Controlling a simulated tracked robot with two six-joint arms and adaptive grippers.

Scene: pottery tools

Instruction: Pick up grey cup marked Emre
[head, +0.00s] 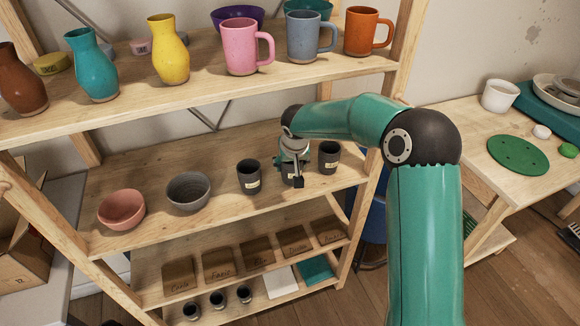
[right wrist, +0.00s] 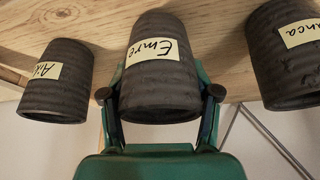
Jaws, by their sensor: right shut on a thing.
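The grey cup marked Emre (right wrist: 158,75) is in the middle of the right wrist view, its white label facing the camera. My right gripper (right wrist: 160,100) is shut on it, with one finger on each side. In the head view my right gripper (head: 298,172) reaches in over the middle shelf and hides most of this cup (head: 287,179). I cannot tell whether the cup still touches the shelf. My left gripper is not in view.
Similar dark cups stand close on both sides, a left one (head: 249,177) and a right one (head: 328,158). A grey bowl (head: 188,190) and a pink bowl (head: 121,209) are further left. The upper shelf holds vases and mugs, including a pink mug (head: 240,46).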

